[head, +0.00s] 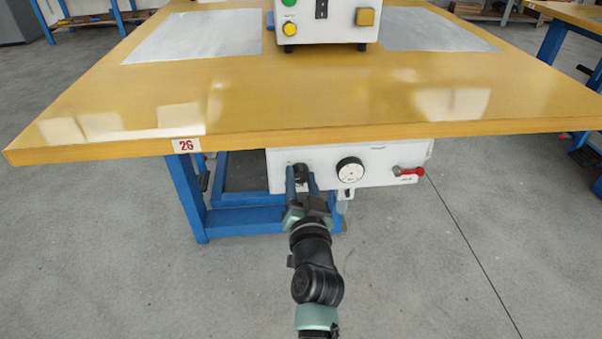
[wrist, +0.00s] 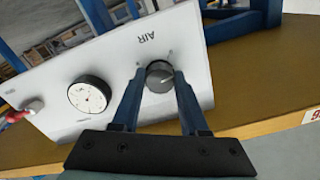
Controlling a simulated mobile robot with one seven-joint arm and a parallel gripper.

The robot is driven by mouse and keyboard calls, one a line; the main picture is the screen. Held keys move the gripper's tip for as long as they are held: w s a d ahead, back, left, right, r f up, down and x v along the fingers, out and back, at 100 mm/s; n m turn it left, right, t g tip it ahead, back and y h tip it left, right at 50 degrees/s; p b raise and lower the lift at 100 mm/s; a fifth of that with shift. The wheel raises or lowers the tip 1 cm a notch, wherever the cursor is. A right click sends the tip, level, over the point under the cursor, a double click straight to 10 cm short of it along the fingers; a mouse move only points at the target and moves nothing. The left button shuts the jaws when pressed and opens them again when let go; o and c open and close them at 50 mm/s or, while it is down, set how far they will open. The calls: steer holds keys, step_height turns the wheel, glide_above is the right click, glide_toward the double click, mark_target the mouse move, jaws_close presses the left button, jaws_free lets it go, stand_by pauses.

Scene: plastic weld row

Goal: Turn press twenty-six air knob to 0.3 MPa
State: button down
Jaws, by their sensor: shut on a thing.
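The table's white air panel (head: 385,163) hangs under the front edge, below the red number 26 label (head: 186,145). My gripper (head: 301,172) reaches up to the panel's left part and is shut on the dark air knob. In the wrist view the panel (wrist: 60,75) appears upside down, with the word AIR beside the knob (wrist: 159,74). My gripper's blue fingers (wrist: 158,88) lie on both sides of the knob. A round pressure gauge (head: 350,170) sits right of the knob; it also shows in the wrist view (wrist: 89,97). Its needle reading is too small to tell.
A red-handled valve (head: 409,172) is at the panel's right end. The wooden tabletop (head: 300,95) overhangs just above the panel. Blue table legs (head: 187,198) stand to the left. The press's white control box (head: 325,22) stands on top. The floor in front is clear.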

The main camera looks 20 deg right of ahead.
steer(key=m+p, duration=0.2)
steer(key=m, duration=0.3)
steer(key=shift+r+m, duration=0.1)
steer(key=shift+m, duration=0.2)
steer(key=m+p, duration=0.1)
steer(key=m, duration=0.3)
steer(key=shift+m, duration=0.4)
steer(key=shift+c, duration=2.2)
jaws_free()
steer(key=p+v, duration=0.5)
steer(key=v, duration=0.8)
